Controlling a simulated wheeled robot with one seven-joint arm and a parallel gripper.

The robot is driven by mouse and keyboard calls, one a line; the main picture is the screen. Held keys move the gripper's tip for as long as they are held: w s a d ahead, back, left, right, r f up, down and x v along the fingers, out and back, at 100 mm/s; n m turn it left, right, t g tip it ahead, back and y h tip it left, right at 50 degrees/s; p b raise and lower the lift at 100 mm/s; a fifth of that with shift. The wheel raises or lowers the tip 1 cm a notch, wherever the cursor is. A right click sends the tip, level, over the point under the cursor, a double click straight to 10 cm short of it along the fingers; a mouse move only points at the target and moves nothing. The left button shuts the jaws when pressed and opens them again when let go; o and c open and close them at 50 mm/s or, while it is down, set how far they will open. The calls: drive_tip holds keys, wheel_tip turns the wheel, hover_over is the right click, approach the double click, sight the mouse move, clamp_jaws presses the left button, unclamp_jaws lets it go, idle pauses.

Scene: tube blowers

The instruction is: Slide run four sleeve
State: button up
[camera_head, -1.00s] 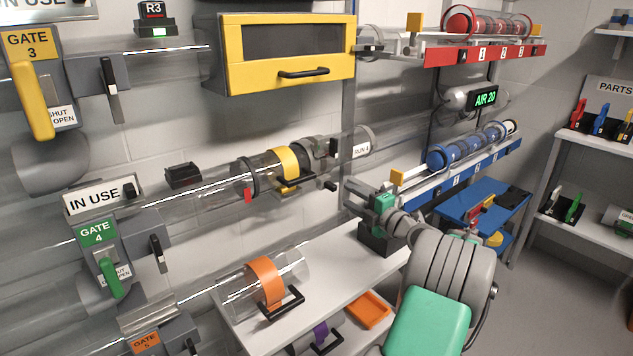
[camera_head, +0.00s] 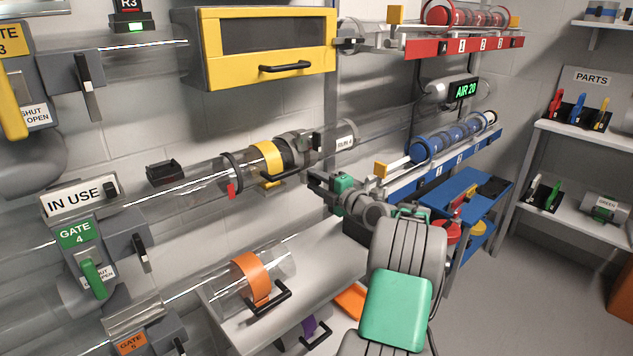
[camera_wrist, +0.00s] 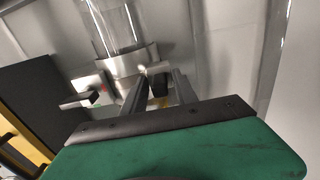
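The run four sleeve is a clear tube section with a yellow band (camera_head: 267,163) and a dark handle beneath it, on the run marked RUN 4 (camera_head: 345,142). A dark ring with a red tab (camera_head: 231,188) sits at its left, and a grey coupling (camera_head: 297,148) at its right. My gripper (camera_head: 317,184) is in front of and below the coupling, right of the sleeve's handle and apart from it. In the wrist view my gripper's two dark fingers (camera_wrist: 158,88) are apart. A small dark and yellowish thing shows between them, too unclear to name.
Below, a clear sleeve with an orange band (camera_head: 253,279) lies on a white shelf (camera_head: 228,312). A yellow cabinet (camera_head: 268,45) hangs above. A rack of blue carriers (camera_head: 455,138) is at the right. The wrist view shows a clear tube with a metal collar (camera_wrist: 125,65).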

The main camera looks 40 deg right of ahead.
clamp_jaws()
drive_tip(key=shift+d+f, duration=0.1)
drive_tip(key=shift+f, duration=0.05)
idle(0.9)
